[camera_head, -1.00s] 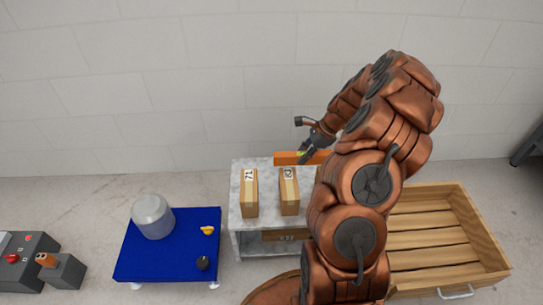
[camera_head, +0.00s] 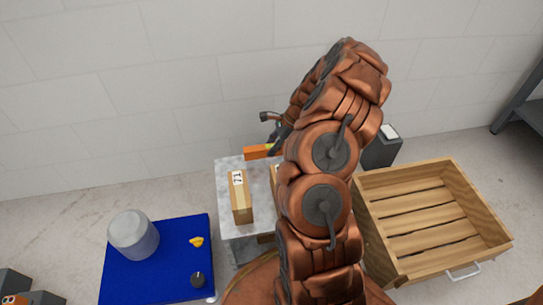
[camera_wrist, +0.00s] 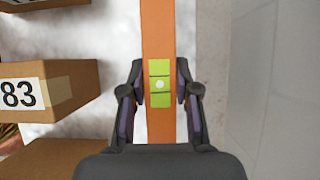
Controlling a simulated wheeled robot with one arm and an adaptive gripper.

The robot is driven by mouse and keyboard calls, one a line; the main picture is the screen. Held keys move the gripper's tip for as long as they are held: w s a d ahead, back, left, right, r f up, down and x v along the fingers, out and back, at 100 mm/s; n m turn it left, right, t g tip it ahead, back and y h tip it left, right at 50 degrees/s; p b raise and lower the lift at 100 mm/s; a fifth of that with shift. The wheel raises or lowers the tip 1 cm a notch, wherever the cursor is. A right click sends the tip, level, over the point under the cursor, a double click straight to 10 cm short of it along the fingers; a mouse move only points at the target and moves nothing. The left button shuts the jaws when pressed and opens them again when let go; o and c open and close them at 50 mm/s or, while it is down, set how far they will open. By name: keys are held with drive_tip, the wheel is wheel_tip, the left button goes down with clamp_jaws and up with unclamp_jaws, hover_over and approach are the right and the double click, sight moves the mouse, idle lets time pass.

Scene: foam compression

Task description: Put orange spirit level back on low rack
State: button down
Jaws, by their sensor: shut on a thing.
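The orange spirit level (camera_head: 257,152) is a long orange bar with a green vial patch, and it also shows in the wrist view (camera_wrist: 158,30). My gripper (camera_wrist: 159,85) is shut on the level at its green middle, with one finger on each side. In the head view my gripper (camera_head: 277,138) is at the back of the grey rack (camera_head: 232,164), near the wall. The level appears at or above the rack's rear edge; I cannot tell whether it touches. My arm hides the level's right part and much of the rack.
A cardboard box (camera_head: 241,205) stands on the rack; a box marked 83 (camera_wrist: 55,88) lies left of the level. A blue table (camera_head: 165,262) with a grey canister (camera_head: 133,236) is at left. A wooden crate (camera_head: 372,225) is at right. The wall (camera_wrist: 285,60) is close.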

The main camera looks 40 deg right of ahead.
wheel_tip(320, 180, down, 4)
drive_tip(key=shift+r+b, duration=0.2)
drive_tip(key=shift+b, duration=0.5)
drive_tip(key=c, duration=0.8)
unclamp_jaws()
drive_tip(key=shift+c, duration=0.2)
